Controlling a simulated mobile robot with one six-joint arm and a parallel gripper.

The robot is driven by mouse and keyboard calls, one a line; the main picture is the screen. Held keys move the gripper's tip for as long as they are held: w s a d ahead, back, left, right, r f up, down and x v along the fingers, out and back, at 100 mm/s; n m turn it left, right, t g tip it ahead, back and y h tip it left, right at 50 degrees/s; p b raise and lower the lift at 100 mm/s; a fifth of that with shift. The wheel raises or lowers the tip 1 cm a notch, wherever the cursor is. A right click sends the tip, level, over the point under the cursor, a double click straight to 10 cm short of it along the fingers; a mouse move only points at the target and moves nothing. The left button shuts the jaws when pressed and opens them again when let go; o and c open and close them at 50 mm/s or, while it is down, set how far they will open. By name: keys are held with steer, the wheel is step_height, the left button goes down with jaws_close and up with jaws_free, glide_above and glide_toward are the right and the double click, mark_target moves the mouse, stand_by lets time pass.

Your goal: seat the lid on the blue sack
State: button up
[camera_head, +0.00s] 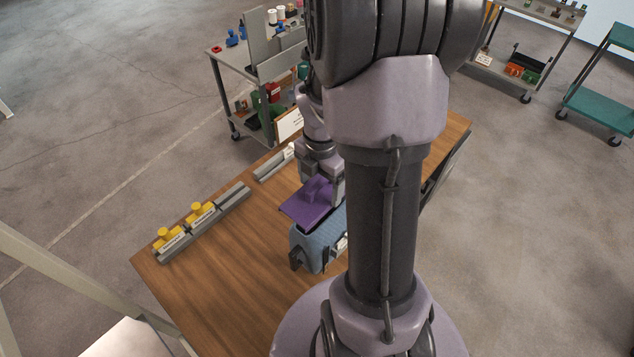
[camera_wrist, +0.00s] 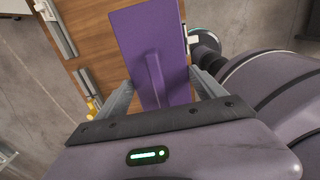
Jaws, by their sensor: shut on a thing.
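The purple lid (camera_head: 300,208) is a flat plate with a raised ridge on top. My gripper (camera_head: 322,186) is shut on this ridge and points down. In the wrist view the lid (camera_wrist: 146,40) lies between the fingers of my gripper (camera_wrist: 163,88). The blue sack (camera_head: 312,246) stands on the table below the lid, with a dark bracket at its near end. The lid overlaps the sack's far left top in the head view; I cannot tell whether they touch. My arm hides the sack's right part, and the sack does not show in the wrist view.
The wooden table (camera_head: 215,290) has clear room left of the sack. Grey holders (camera_head: 232,196) with yellow-knobbed, labelled pieces (camera_head: 203,212) line its left edge. A cart with small parts (camera_head: 228,85) stands behind the table. A teal cart (camera_head: 598,102) stands at far right.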

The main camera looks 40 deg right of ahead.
steer(key=shift+s, duration=0.4)
steer(key=shift+w+f, duration=0.1)
steer(key=shift+f, duration=0.3)
steer(key=shift+f+b, duration=2.05)
steer(key=shift+f, duration=0.45)
steer(key=shift+f+b, duration=0.5)
steer(key=shift+f, duration=0.4)
